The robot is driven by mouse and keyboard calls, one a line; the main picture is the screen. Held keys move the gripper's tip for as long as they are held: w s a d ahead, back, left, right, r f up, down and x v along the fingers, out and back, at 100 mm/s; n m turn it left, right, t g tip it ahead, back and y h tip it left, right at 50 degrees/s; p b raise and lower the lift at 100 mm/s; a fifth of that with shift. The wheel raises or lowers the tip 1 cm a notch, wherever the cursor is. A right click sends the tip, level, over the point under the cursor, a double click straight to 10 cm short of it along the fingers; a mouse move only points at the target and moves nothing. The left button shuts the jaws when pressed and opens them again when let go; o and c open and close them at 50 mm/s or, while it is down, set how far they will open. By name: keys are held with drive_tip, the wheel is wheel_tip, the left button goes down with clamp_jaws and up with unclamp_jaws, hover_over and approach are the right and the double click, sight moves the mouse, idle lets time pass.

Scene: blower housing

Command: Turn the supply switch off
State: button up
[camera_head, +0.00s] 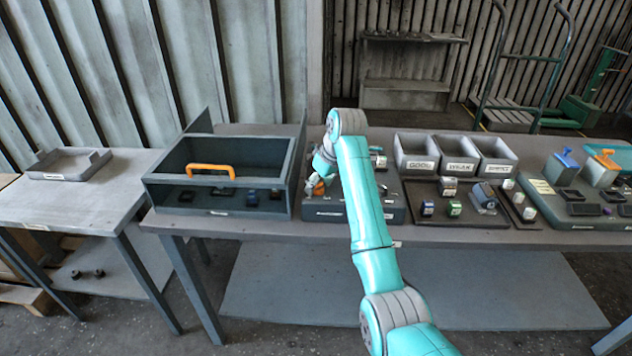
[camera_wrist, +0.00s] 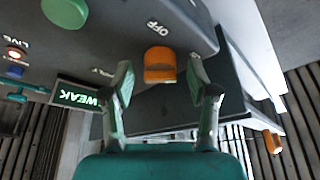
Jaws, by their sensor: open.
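In the wrist view an orange switch knob (camera_wrist: 160,65) stands on the dark grey panel, with a white "OFF" label (camera_wrist: 158,27) near it. Another white label beside the left finger is partly hidden and not readable. My gripper (camera_wrist: 160,80) is open, its two fingers on either side of the knob with gaps showing. I cannot tell which position the knob is set to. In the head view my gripper (camera_head: 318,180) is over the panel (camera_head: 345,213), with a bit of orange (camera_head: 319,188) showing beside it; my arm hides much of the panel.
The panel also bears a green round button (camera_wrist: 65,12), a red "LIVE" lamp (camera_wrist: 14,53) and a lit "WEAK" sign (camera_wrist: 75,96). A dark open-topped box with an orange handle (camera_head: 211,170) stands at left. Labelled grey bins (camera_head: 416,152) and small parts stand at right.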

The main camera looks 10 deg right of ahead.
clamp_jaws()
drive_tip(key=shift+n, duration=0.3)
drive_tip(key=n+g+y, duration=0.1)
drive_tip(key=n, duration=0.2)
drive_tip(key=shift+d, duration=0.1)
drive_tip(key=n+g+y, duration=0.1)
drive_tip(key=n, duration=0.4)
drive_tip(key=shift+w, duration=0.15)
drive_tip(key=n+g, duration=0.1)
drive_tip(key=n, duration=0.1)
drive_tip(key=n+g, duration=0.1)
drive_tip(key=n, duration=0.2)
drive_tip(key=shift+w+g+y, duration=0.1)
drive_tip(key=shift+g+y, duration=0.2)
drive_tip(key=shift+n+g, duration=0.6)
drive_tip(key=shift+n, duration=1.2)
drive_tip(key=shift+f+n+h, duration=0.1)
drive_tip(key=shift+n+h, duration=0.3)
drive_tip(key=shift+n, duration=0.1)
